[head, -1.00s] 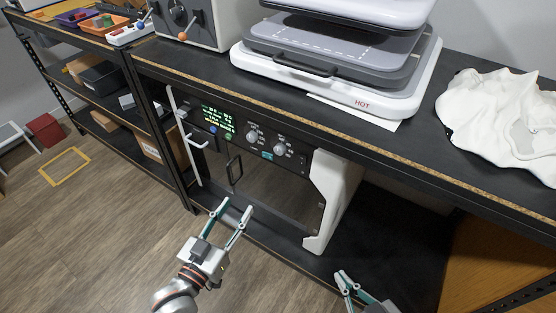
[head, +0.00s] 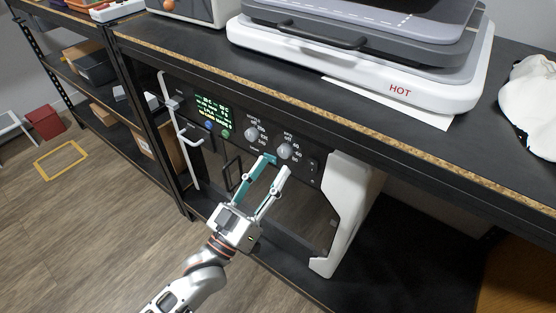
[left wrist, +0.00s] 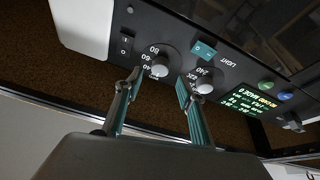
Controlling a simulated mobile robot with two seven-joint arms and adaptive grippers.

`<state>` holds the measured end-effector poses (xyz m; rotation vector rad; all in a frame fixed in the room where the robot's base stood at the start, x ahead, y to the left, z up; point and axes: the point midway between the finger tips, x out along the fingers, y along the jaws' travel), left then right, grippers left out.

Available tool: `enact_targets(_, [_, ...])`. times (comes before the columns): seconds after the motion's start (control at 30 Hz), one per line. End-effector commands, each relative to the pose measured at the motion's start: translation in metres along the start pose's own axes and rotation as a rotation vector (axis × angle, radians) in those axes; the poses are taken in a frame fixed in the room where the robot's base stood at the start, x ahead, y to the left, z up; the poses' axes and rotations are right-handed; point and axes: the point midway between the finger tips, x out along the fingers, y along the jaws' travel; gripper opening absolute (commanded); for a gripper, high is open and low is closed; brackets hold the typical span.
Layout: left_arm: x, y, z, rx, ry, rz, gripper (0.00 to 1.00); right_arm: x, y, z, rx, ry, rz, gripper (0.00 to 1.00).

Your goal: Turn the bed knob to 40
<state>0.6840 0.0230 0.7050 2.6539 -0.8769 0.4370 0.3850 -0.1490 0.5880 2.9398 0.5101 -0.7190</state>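The bed knob (head: 284,151) is a grey round knob on the dark front panel of a machine under the bench, with "off", 40, 60 and 80 printed around it. It also shows upside down in the left wrist view (left wrist: 160,67). I cannot tell where its pointer stands. My left gripper (head: 277,167) is open, its fingertips just below the bed knob in the head view. In the left wrist view the fingertips (left wrist: 158,78) lie to either side of the knob; contact cannot be told. My right gripper is not in view.
A second knob, the nozzle knob (head: 251,133), sits left of the bed knob. A lit display (head: 212,112) and a teal label (left wrist: 204,50) are on the same panel. The bench edge (head: 330,128) overhangs above, and a white side panel (head: 352,200) stands at the right.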

Motion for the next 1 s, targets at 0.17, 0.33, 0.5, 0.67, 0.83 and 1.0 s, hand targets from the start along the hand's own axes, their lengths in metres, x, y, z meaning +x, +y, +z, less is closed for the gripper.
enact_targets(0.17, [0.023,0.0,0.003,-0.001,-0.003,-0.002,0.39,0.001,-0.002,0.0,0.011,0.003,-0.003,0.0])
enact_targets(0.33, [0.034,0.0,0.002,-0.001,-0.003,-0.002,0.39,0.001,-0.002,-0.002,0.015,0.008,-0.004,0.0])
enact_targets(0.5, [0.036,0.0,0.001,0.0,-0.003,-0.001,0.39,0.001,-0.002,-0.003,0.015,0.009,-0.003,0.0])
enact_targets(0.67, [0.036,0.0,0.001,0.0,-0.003,-0.001,0.26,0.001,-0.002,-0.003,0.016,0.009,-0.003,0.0])
enact_targets(0.83, [0.036,0.0,0.002,0.0,-0.003,-0.001,0.01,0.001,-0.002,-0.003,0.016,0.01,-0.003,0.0])
enact_targets(1.0, [0.036,-0.001,0.001,0.007,-0.004,0.001,0.01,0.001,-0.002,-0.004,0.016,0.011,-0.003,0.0])
